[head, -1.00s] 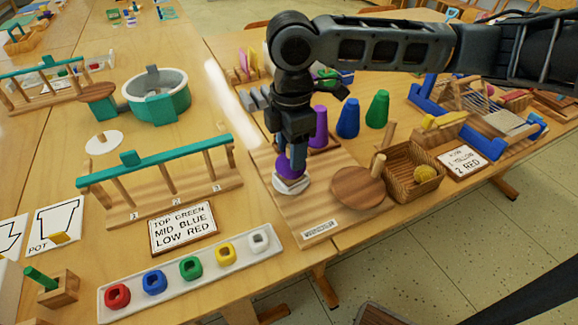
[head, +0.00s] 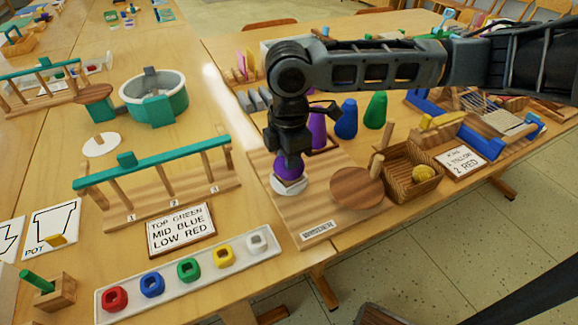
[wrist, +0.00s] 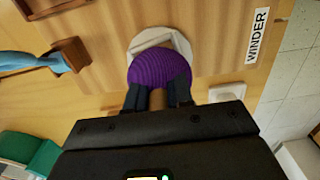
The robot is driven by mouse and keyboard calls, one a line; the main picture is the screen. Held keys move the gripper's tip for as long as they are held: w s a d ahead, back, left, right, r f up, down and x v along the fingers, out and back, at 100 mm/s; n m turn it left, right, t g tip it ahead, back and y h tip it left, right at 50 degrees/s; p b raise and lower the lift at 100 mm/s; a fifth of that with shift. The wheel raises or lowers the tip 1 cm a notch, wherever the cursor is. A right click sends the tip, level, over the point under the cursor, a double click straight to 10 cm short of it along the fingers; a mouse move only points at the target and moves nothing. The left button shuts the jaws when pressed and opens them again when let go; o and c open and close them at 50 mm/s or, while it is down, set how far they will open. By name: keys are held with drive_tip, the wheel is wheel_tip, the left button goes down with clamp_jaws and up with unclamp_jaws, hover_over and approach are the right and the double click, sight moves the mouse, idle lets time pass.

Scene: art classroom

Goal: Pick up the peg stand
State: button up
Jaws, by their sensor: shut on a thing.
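The ball sits over a white round base (wrist: 180,42); the head view also shows the ball (head: 288,168) and the base (head: 290,185) under my gripper. My fingers and wrist hide part of the ball, and I cannot tell whether it is clear of the base.
The wooden winder board (head: 320,215) also carries a round wooden disc (head: 357,187). A wicker basket (head: 408,178) is beside it. Purple, blue (head: 346,120) and green (head: 376,110) cones stand close behind my gripper. A rack with a green rail (head: 160,160) is to the left.

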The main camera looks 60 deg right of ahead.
clamp_jaws()
drive_tip(key=shift+r, duration=0.1)
